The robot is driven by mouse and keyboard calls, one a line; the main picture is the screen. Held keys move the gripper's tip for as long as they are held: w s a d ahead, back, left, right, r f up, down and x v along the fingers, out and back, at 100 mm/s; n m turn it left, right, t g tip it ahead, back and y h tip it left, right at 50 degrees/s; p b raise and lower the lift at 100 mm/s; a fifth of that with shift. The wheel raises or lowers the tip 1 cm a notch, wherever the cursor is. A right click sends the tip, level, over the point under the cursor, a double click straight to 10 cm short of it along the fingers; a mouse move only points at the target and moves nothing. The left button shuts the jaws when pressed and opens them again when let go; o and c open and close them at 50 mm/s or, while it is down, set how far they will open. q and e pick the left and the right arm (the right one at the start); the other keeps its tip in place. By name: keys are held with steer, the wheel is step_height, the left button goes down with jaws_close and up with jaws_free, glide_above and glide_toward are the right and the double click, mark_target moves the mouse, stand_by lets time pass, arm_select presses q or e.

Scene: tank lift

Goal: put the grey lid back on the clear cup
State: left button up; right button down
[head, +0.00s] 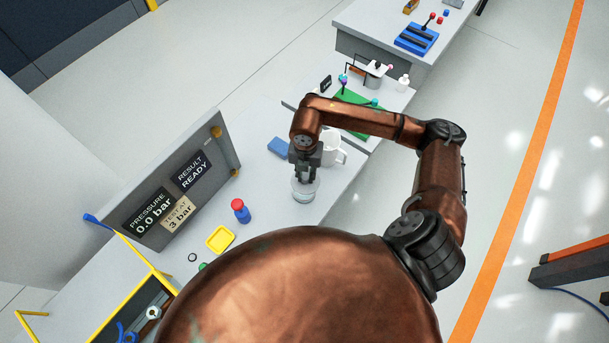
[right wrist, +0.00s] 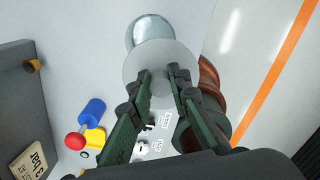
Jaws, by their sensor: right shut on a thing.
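My right gripper (head: 306,177) is shut on the grey lid (right wrist: 160,62), a round, pale disc held between its fingertips in the right wrist view. The clear cup (right wrist: 148,30) shows past the lid's upper edge in that view, so the lid hides part of it. In the head view the clear cup (head: 303,197) stands on the grey bench, directly below the gripper. I cannot tell whether the lid touches the rim. My left gripper is not in view.
A white mug (head: 332,148) and a blue block (head: 279,147) sit close to the gripper. The bench edge is right of the cup.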

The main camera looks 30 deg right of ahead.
steer(key=w+f, duration=0.1)
steer(key=f, duration=0.1)
steer(key=w+d+f, duration=0.1)
steer(key=w+f, duration=0.1)
steer(key=shift+d, duration=0.2)
steer(key=shift+f, duration=2.15)
steer(key=c, duration=1.8)
jaws_free()
steer(key=shift+p, duration=0.3)
steer(key=shift+r, duration=0.15)
step_height(320, 180, up, 13)
steer(key=b, duration=0.1)
glide_above(304, 176)
steer(key=w+d, duration=0.2)
steer(key=w, duration=0.1)
steer(key=shift+s+a, duration=0.1)
